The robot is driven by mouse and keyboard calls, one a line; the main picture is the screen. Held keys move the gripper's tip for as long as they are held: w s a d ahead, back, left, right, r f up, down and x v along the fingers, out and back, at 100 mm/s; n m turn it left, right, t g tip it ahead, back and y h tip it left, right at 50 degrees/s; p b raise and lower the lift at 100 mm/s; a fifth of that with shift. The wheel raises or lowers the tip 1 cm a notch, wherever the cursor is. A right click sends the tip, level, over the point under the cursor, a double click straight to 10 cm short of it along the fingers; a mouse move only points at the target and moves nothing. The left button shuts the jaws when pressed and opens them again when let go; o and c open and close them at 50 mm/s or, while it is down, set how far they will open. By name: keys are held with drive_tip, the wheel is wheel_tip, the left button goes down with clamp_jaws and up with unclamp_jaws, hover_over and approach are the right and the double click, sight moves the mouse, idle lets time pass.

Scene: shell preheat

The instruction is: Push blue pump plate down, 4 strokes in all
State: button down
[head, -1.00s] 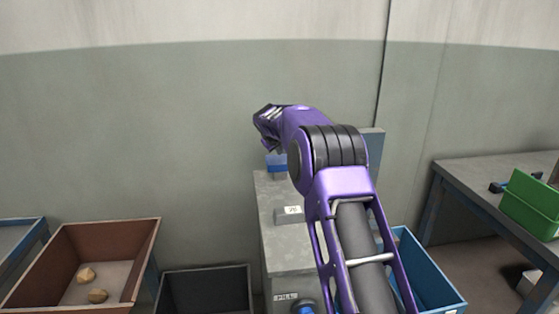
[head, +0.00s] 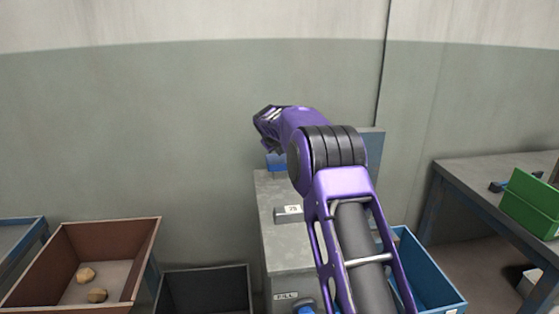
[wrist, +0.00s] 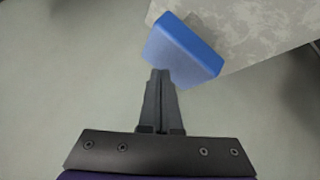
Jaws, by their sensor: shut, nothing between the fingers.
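The blue pump plate (head: 277,167) shows in the head view at the far end of the grey cabinet top, partly hidden behind my wrist. In the wrist view the plate (wrist: 186,46) is a tilted blue block just beyond my fingertips, at the edge of the pale cabinet top. My gripper (wrist: 160,73) is shut and empty. Its tips overlap the plate's near edge in the picture; I cannot tell whether they touch it. In the head view the fingertips are hidden.
A brown bin (head: 120,250) with two lumps and a dark bin (head: 205,290) stand left. A blue bin (head: 430,275) stands right, below a table (head: 490,175) with a green bin (head: 530,205). The wall is close behind.

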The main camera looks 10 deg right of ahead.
sight(280, 161)
drive_tip(key=shift+s+f+b, duration=0.1)
drive_tip(key=shift+f+b, duration=0.65)
drive_tip(key=shift+f, duration=1.3)
idle(1.4)
drive_tip(key=shift+r+p, duration=1.6)
drive_tip(key=shift+r, duration=0.65)
drive_tip(key=shift+r+p, duration=2)
drive_tip(key=shift+r, duration=0.5)
drive_tip(key=shift+r, duration=0.1)
